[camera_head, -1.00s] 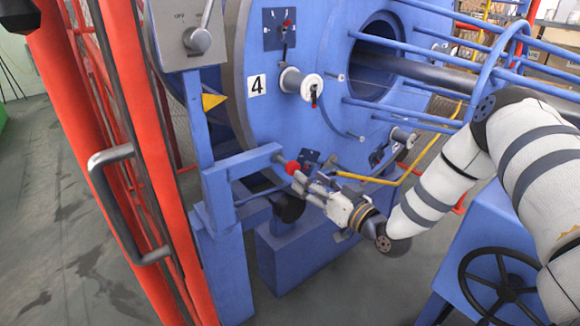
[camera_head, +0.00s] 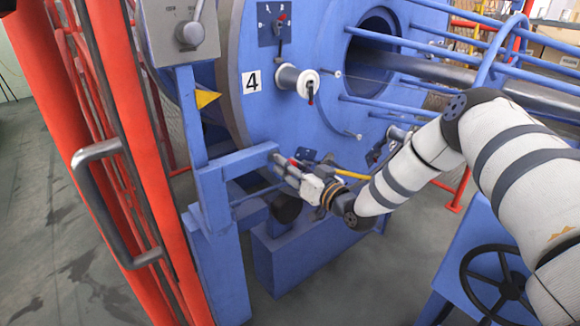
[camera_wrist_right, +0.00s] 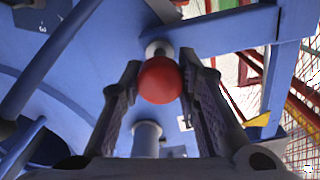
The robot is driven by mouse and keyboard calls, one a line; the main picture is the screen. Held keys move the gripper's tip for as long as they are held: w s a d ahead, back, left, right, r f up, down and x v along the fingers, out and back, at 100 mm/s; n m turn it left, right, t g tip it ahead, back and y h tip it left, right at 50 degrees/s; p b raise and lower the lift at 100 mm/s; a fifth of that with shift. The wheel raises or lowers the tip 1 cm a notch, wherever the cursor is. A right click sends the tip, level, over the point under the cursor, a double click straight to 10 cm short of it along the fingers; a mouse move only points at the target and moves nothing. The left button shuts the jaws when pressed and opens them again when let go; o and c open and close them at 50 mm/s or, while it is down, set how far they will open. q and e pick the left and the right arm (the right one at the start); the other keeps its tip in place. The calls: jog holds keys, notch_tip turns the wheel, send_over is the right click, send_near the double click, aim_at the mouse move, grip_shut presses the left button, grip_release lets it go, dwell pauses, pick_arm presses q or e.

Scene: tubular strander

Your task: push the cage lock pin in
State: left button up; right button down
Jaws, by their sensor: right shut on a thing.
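The cage lock pin shows as a round red knob (camera_wrist_right: 160,80) on a short pale shaft, at the end of the blue bracket arm (camera_head: 238,160). My right gripper (camera_head: 283,166) comes to it from the lower right. In the right wrist view the knob sits between the fingertips (camera_wrist_right: 160,84), and the fingers are closed on it. In the head view the fingers partly cover the knob. How far the pin is in is hidden. My left gripper is not in view.
The blue cage disc (camera_head: 330,120) with the number 4 plate (camera_head: 251,82) stands behind. A red fence post (camera_head: 140,130) with a grey handle (camera_head: 98,190) is at the left. A blue handwheel stand (camera_head: 470,240) is at the lower right.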

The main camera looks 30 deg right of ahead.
jog(key=shift+w+f, duration=0.15)
jog(key=shift+w, duration=0.3)
jog(key=shift+w+a+r+b, duration=0.15)
jog(key=shift+w+b, duration=0.15)
jog(key=shift+w, duration=0.3)
jog(key=shift+w+d+r+b, duration=0.1)
jog(key=shift+w+b, duration=0.2)
jog(key=shift+w, duration=0.25)
jog(key=c, duration=1.2)
grip_release()
jog(key=shift+w+a+f, duration=0.1)
jog(key=shift+w, duration=0.05)
jog(key=s, duration=0.8)
jog(key=s+d, duration=0.1)
jog(key=s, duration=0.3)
